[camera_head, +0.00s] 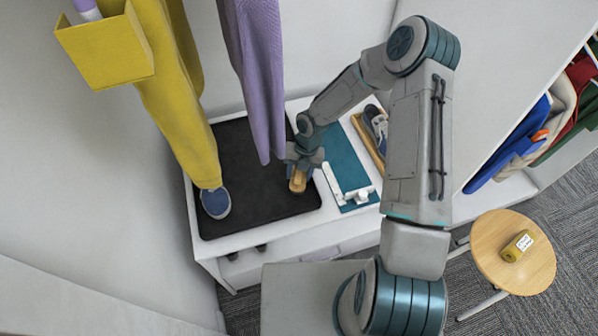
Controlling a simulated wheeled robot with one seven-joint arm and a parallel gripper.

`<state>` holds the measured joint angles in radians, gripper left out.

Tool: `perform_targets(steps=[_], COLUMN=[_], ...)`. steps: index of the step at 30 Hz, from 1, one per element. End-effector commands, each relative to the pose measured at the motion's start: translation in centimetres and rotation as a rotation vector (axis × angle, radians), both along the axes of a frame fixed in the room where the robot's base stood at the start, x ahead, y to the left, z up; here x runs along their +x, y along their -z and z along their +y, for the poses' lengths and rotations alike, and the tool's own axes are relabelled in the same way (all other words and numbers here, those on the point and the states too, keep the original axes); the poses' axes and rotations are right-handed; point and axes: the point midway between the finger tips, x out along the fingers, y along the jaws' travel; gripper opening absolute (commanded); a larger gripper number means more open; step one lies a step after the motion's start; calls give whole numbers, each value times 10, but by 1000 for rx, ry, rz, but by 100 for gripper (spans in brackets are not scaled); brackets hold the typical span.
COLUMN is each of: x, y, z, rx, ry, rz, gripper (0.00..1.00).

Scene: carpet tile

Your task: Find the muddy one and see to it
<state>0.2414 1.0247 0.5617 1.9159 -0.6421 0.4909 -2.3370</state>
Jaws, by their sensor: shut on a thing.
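My gripper (304,160) is over the right part of a black mat (250,207) on a white bench. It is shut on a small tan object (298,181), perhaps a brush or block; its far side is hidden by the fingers. A blue shoe (216,204) with a pale sole stands on the left of the mat, below a yellow garment that partly covers it. Dark footwear (376,125) lies in a wooden tray (362,139) on the right, partly hidden by my arm. I cannot make out mud on any shoe.
A teal mat (340,150) with a white fixture (359,195) lies right of the black mat. Yellow trousers (178,110) and a purple garment (258,70) hang over the bench. A yellow box (105,52) hangs upper left. A round stool (490,262) bears a labelled yellow block (517,246).

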Motion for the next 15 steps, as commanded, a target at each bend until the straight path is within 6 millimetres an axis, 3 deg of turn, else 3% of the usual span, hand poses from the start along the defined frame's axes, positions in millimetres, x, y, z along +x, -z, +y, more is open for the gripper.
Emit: perform_targets(steps=[15], x=[0], y=[8], z=[0], rx=[0], ry=[0], rz=[0], gripper=[17])
